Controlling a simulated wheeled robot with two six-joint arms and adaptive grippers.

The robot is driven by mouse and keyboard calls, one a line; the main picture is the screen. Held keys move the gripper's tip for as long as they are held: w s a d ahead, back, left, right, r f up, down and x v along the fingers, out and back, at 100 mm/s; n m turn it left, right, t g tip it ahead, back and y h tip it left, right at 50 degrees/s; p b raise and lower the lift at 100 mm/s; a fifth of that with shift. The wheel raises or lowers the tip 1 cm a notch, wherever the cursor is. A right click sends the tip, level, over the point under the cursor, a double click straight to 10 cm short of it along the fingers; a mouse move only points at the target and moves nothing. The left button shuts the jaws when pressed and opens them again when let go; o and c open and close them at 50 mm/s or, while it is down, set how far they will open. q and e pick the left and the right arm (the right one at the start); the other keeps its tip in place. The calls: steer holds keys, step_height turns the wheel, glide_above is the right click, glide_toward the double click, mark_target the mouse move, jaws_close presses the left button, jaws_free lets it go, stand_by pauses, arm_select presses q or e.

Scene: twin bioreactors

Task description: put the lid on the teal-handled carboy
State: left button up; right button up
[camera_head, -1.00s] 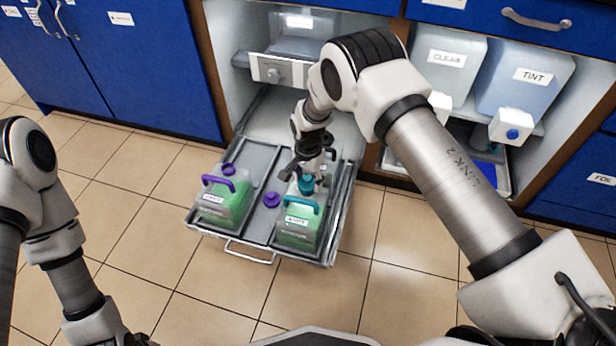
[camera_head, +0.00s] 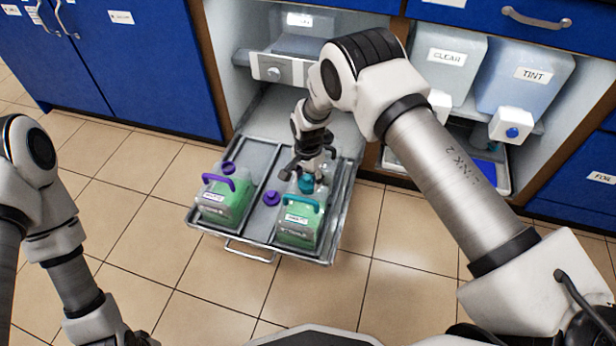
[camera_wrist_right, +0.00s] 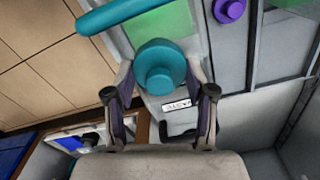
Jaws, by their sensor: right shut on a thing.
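The teal-handled carboy (camera_head: 297,238), clear with green contents, stands at the right of the pulled-out tray. My right gripper (camera_head: 306,177) points down over its rear part, behind the teal handle (camera_head: 303,201). It is shut on the teal lid (camera_head: 306,185), which also shows between the fingers in the right wrist view (camera_wrist_right: 160,68). The lid is over the carboy's mouth area; whether it touches the neck is hidden. The handle crosses the top left of the wrist view (camera_wrist_right: 125,15). My left gripper (camera_head: 140,339) is only partly in view at the bottom left.
A purple-handled carboy (camera_head: 222,206) stands at the tray's left, with a purple cap (camera_head: 228,168) behind its handle. Another purple lid (camera_head: 271,198) sits between the carboys. The metal tray (camera_head: 262,236) has raised rails. CLEAR (camera_head: 447,68) and TINT (camera_head: 527,85) tanks stand at right.

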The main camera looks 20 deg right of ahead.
steer(key=shift+f, duration=0.1)
stand_by(0.3)
steer(key=shift+f, duration=0.25)
steer(key=o, duration=1.2)
step_height(320, 180, up, 6)
steer(key=p, duration=0.4)
steer(key=shift+r, duration=0.15)
steer(key=shift+c, duration=0.3)
